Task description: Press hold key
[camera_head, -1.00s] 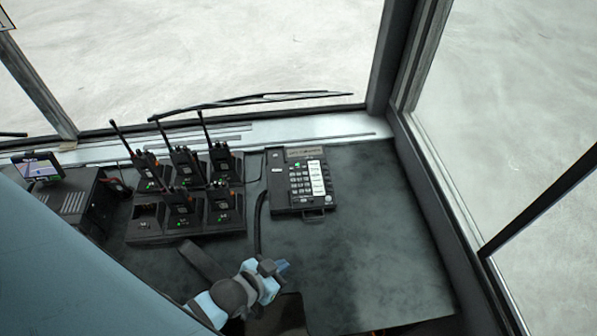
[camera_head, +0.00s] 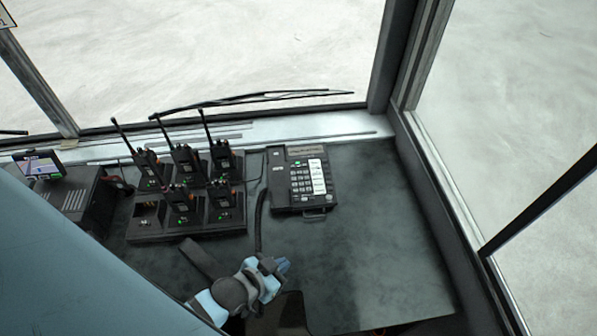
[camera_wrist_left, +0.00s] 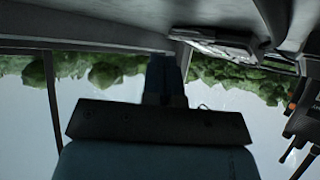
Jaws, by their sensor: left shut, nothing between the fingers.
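The black desk phone (camera_head: 298,178) lies on the dark desk near the window ledge. It has a keypad, a white label strip beside the keys and a small display on top. The hold key is too small to tell from the others. My left gripper (camera_head: 284,266) is shut and empty over the desk, nearer to me than the phone and slightly left of its middle, well apart from it. In the left wrist view its fingers (camera_wrist_left: 165,80) are together, and what appears to be the phone (camera_wrist_left: 222,42) shows upside down at the upper right. My right gripper is not in view.
A charger rack (camera_head: 185,229) with several handheld radios and upright antennas stands left of the phone. A dark cord (camera_head: 259,225) runs down beside the phone. The desk (camera_head: 375,225) right of the phone is clear.

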